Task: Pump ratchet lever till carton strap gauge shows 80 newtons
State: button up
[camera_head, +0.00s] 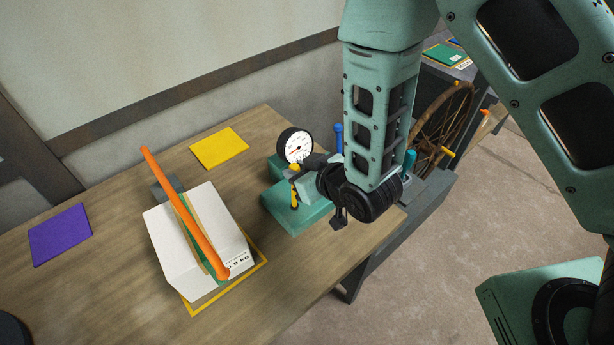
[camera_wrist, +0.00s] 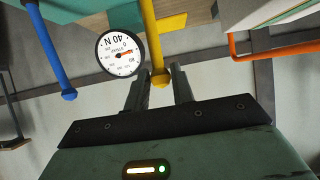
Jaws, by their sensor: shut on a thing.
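A white carton (camera_head: 171,235) stands on the table inside a yellow outline, with a green and tan strap running over it beneath an orange bar (camera_head: 180,205). Right of it is a teal ratchet block (camera_head: 300,215) with a round white gauge (camera_head: 296,145). The gauge (camera_wrist: 121,53) also shows in the wrist view, turned over, with "40 N" on its face and a red-orange needle; I cannot read the needle's exact value. My gripper (camera_wrist: 160,86) is shut on the yellow lever (camera_wrist: 151,35), near its round end. The lever (camera_head: 294,190) is partly hidden in the head view.
A blue lever (camera_head: 338,138) stands behind my wrist, and a teal post (camera_head: 409,160) is to the right. Yellow (camera_head: 219,148) and purple (camera_head: 60,234) sheets lie on the table (camera_head: 110,290). A spoked wheel (camera_head: 440,125) stands beyond the table's right edge.

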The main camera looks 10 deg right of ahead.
jog(key=shift+w+a+r, duration=0.2)
jog(key=shift+w, duration=0.15)
jog(key=shift+w+a+f, duration=0.1)
jog(key=shift+w+a, duration=0.65)
jog(key=shift+w, duration=0.35)
jog(key=o, duration=0.9)
jog(key=shift+s, duration=0.1)
jog(key=b+v, duration=0.2)
jog(key=v, duration=0.3)
jog(key=shift+s+d, duration=0.25)
jog(key=shift+p+v, duration=5.85)
jog(key=shift+p, duration=3.55)
